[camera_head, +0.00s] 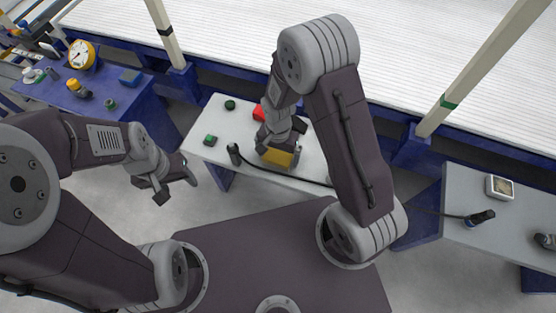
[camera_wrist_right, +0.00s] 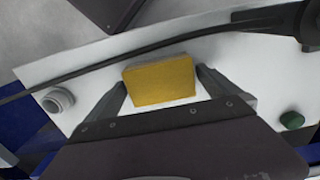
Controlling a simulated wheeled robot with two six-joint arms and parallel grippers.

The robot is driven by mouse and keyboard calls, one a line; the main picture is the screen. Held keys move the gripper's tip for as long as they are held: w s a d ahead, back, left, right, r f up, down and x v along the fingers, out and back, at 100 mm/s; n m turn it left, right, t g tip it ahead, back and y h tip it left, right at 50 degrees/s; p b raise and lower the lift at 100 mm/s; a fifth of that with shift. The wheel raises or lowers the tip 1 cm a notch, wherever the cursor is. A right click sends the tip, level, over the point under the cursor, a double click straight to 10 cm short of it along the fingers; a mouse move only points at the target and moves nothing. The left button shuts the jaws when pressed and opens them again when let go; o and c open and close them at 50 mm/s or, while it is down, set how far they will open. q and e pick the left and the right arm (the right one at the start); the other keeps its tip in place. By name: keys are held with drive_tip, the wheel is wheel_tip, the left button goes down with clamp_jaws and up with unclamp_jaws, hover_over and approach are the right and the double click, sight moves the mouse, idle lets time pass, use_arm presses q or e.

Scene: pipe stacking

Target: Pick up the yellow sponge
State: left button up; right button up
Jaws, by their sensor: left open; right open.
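The yellow sponge (camera_head: 278,157) lies on the white table (camera_head: 232,128) near its front edge. In the right wrist view the sponge (camera_wrist_right: 160,81) sits between the two fingertips of my right gripper (camera_wrist_right: 161,80). The fingers are open, with a small gap visible on either side of it. In the head view my right gripper (camera_head: 279,145) is over the sponge and hides part of it. My left gripper (camera_head: 177,186) is open and empty, above the floor to the left of the white table.
A black cable (camera_wrist_right: 130,54) runs along the table beside the sponge. A blue table (camera_head: 120,110) stands at the left, a grey table (camera_head: 465,195) at the right.

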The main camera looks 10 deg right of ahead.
sight(277, 156)
drive_tip(key=shift+f, duration=0.4)
drive_tip(key=shift+r, duration=0.1)
drive_tip(key=c, duration=1.2)
drive_tip(key=shift+o, duration=0.2)
drive_tip(key=shift+r, duration=0.1)
drive_tip(key=shift+r+p, duration=0.3)
drive_tip(key=shift+p, duration=0.05)
drive_tip(key=r+p, duration=0.1)
drive_tip(key=r, duration=0.1)
drive_tip(key=r+p, duration=0.1)
drive_tip(key=r, duration=0.1)
drive_tip(key=shift+s+a+r, duration=0.1)
drive_tip(key=shift+s+a, duration=0.1)
drive_tip(key=s+a+r+p, duration=0.3)
drive_tip(key=s+a+r, duration=0.3)
drive_tip(key=s, duration=0.3)
drive_tip(key=shift+a, duration=0.3)
